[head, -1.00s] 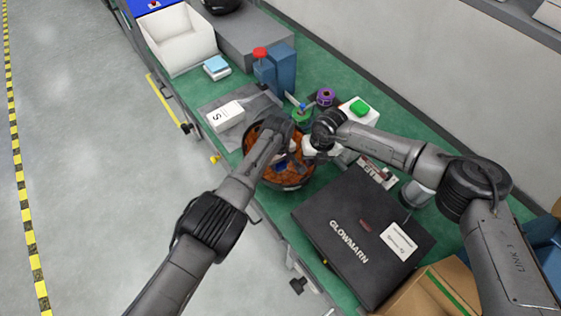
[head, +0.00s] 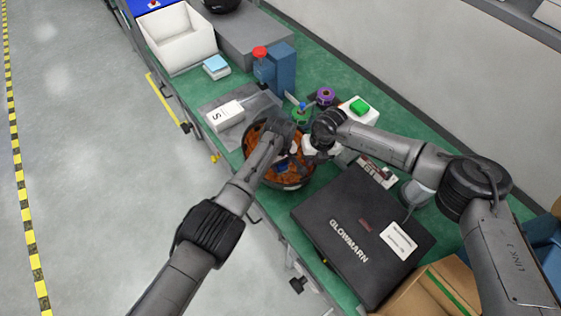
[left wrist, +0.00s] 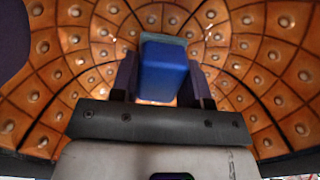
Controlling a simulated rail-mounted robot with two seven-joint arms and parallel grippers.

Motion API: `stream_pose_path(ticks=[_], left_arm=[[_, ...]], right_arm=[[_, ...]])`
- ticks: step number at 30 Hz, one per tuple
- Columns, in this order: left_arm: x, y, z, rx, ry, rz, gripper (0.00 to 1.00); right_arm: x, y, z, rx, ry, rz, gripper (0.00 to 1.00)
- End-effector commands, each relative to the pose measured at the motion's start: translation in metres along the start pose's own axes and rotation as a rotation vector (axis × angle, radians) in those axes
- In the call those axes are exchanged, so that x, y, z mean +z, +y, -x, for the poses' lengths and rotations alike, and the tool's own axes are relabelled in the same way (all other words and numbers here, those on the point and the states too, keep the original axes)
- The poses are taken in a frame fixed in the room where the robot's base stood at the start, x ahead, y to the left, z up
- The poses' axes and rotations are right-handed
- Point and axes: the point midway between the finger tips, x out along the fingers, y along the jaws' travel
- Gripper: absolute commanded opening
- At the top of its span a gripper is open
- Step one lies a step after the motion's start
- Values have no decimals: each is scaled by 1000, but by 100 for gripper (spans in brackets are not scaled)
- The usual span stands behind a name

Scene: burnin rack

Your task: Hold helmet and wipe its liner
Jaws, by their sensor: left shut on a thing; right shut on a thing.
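The helmet (head: 257,171) lies open side up on the green bench, its orange-brown studded liner facing me; the liner also fills the left wrist view (left wrist: 60,75). My left gripper (left wrist: 165,80) is shut on a blue block-shaped wiper (left wrist: 166,70), held inside the helmet's bowl. Whether the wiper touches the liner I cannot tell. My right gripper (head: 308,150) is at the helmet's right side, shut on what looks like its rim; its fingertips are mostly hidden. My left forearm covers part of the helmet in the head view.
A black GLOWMARN case (head: 360,235) lies just right of the helmet. A white box (head: 225,115), a blue holder with a red-capped bottle (head: 263,68), a purple roll (head: 326,96) and a green item on a white block (head: 359,107) stand behind. An open white bin (head: 180,45) is farther back.

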Motion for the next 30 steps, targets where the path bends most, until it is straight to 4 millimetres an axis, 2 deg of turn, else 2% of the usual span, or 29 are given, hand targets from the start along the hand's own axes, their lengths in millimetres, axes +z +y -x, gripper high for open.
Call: stream_pose_path(ticks=[10, 30], left_arm=[[-11, -2, 1, 0, 0, -2, 20], [-1, -2, -3, -1, -1, -2, 20]], right_arm=[[-1, 0, -1, -2, 3, 1, 0], [-1, -1, -2, -2, 2, 1, 0]])
